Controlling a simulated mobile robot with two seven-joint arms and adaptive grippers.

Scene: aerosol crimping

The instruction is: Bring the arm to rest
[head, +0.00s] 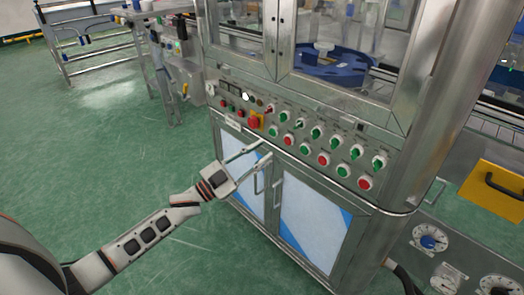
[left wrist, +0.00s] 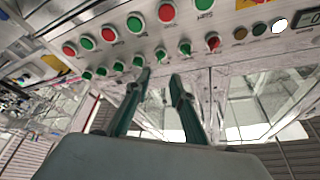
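My left arm (head: 150,232) reaches in from the lower left of the head view. My left gripper (head: 266,150) is open and empty, its two fingers apart and pointing at the front of the steel machine, just below the control panel (head: 310,162). In the left wrist view the gripper (left wrist: 161,78) also shows open, with nothing between its fingertips and the panel's switches and buttons beyond them. I cannot tell whether the fingertips touch the machine. My right gripper is not in view.
The panel carries rows of green and red buttons, switches and a red emergency stop (head: 254,121). Cabinet doors with handles (head: 276,191) stand below it. A yellow box (head: 495,190) and dials (head: 430,238) are at the right. Open green floor (head: 105,150) lies at the left.

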